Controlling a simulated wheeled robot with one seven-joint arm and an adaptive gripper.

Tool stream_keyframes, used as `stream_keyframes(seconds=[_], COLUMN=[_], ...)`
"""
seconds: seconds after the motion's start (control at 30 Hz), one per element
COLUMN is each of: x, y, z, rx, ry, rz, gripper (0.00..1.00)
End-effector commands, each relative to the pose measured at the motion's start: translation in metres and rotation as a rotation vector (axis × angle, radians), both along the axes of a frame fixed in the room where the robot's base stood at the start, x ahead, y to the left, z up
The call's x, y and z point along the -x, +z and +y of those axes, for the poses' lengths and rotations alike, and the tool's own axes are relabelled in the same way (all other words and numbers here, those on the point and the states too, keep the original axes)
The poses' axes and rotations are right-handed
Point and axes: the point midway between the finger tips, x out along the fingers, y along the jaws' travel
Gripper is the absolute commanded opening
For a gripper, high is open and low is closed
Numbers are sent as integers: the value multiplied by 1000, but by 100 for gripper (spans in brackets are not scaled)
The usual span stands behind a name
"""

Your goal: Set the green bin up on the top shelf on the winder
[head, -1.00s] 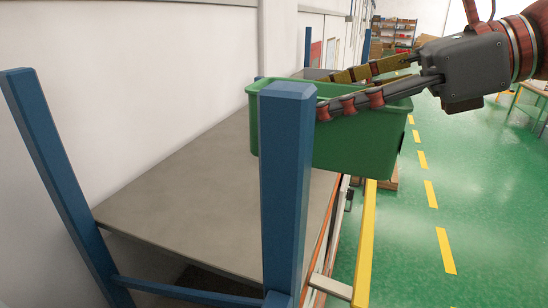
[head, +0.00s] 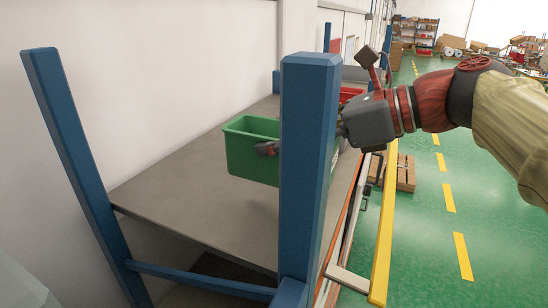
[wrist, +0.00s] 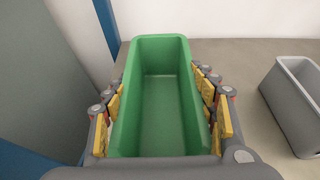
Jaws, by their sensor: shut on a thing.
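The green bin (head: 245,160) is upright over the grey top shelf (head: 185,205) of the winder, left of the near blue post in the head view. That post hides its right part. I cannot tell whether its base touches the shelf. My gripper (head: 268,148) reaches in from the right behind the post and is shut on the green bin. In the wrist view the empty green bin (wrist: 160,110) lies between the two padded fingers, one along each long side.
Blue posts stand at the shelf's near corners, the right one (head: 307,150) close to my gripper. A red bin (head: 348,94) is farther back. A grey bin (wrist: 296,105) stands beside the green bin in the wrist view. The shelf's near part is clear.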

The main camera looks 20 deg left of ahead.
Motion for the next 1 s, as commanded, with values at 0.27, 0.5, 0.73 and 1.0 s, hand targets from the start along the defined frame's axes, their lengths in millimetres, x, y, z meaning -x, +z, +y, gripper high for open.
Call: stream_keyframes(seconds=[0.27,0.5,0.73,1.0], x=[-7,-11,-11,-11], y=[-18,-45,-57,-60], z=[14,20,20,20], rx=[-2,0,-1,0], ry=[0,0,0,0], rz=[-1,1,-2,-1], gripper=[24,24,24,59])
